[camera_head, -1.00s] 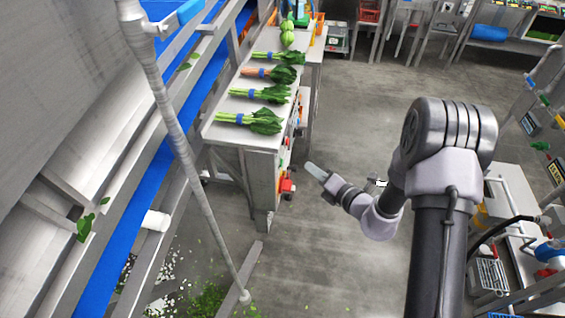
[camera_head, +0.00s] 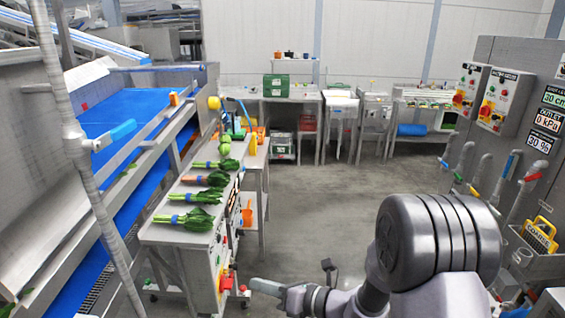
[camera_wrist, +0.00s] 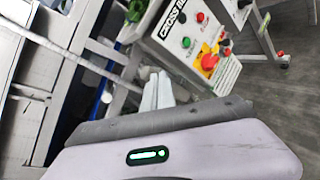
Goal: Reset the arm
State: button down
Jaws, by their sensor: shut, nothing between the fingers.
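My gripper (camera_head: 268,287) shows low in the head view, with the arm reaching left from the large dark joint. Its fingers are together with nothing between them. It is in front of and to the right of the steel table (camera_head: 160,232), apart from it. In the wrist view the closed fingers (camera_wrist: 158,92) show above the pale wrist housing, with a control box (camera_wrist: 186,42) with a red knob beyond them.
Bunches of leafy greens (camera_head: 192,219) with blue bands lie in a row on the steel table. A blue conveyor (camera_head: 120,110) runs along the left. Benches (camera_head: 340,105) line the back wall. A panel with valves and pipes (camera_head: 505,100) stands at right. The middle floor (camera_head: 320,200) is clear.

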jog(key=s+r+n+g+h, duration=0.1)
jog(key=s+r+n+g, duration=0.2)
jog(key=s+r+n, duration=0.35)
jog(key=s+r+n+g+h, duration=0.2)
jog(key=s+r+n+g, duration=0.15)
jog(key=s+n, duration=0.5)
jog(key=s+d+r+n+t+h, duration=0.1)
jog(key=s+d+n+h, duration=0.3)
jog(key=d, duration=0.4)
jog(key=s+d+r+n+t+h+b, duration=0.1)
jog(key=s+d+r+n+t+h, duration=0.1)
jog(key=s+d+n+t+h, duration=0.2)
jog(key=s+d+n, duration=0.2)
jog(key=d+n, duration=0.1)
jog(key=n, duration=0.1)
jog(key=shift+s+d, duration=0.3)
jog(key=shift+d, duration=0.05)
jog(key=shift+a, duration=0.15)
